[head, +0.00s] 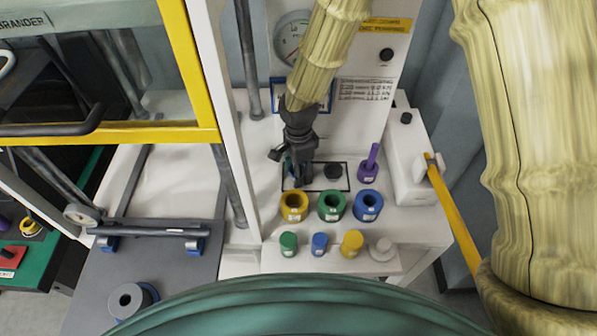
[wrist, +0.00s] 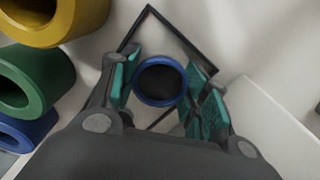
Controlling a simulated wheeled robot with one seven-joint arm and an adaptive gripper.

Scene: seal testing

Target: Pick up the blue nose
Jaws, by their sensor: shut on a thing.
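My gripper (head: 299,181) points down over a black-outlined rectangle on the white bench. In the wrist view the teal pads of my gripper (wrist: 163,88) stand on either side of a blue round part (wrist: 139,88) with a dark hollow top, and are shut on it. This part may be the blue nose; its lower end is hidden. In the head view my fingers mostly hide it. A blue ring-shaped piece (head: 367,206) and a small blue plug (head: 320,244) also stand on the bench, apart from my gripper.
A yellow ring (head: 294,206) and a green ring (head: 331,206) stand close in front of my gripper. Behind right is a purple piece with a rod (head: 368,166). A white box (head: 408,160) stands at the right. A white post (head: 224,100) rises at the left.

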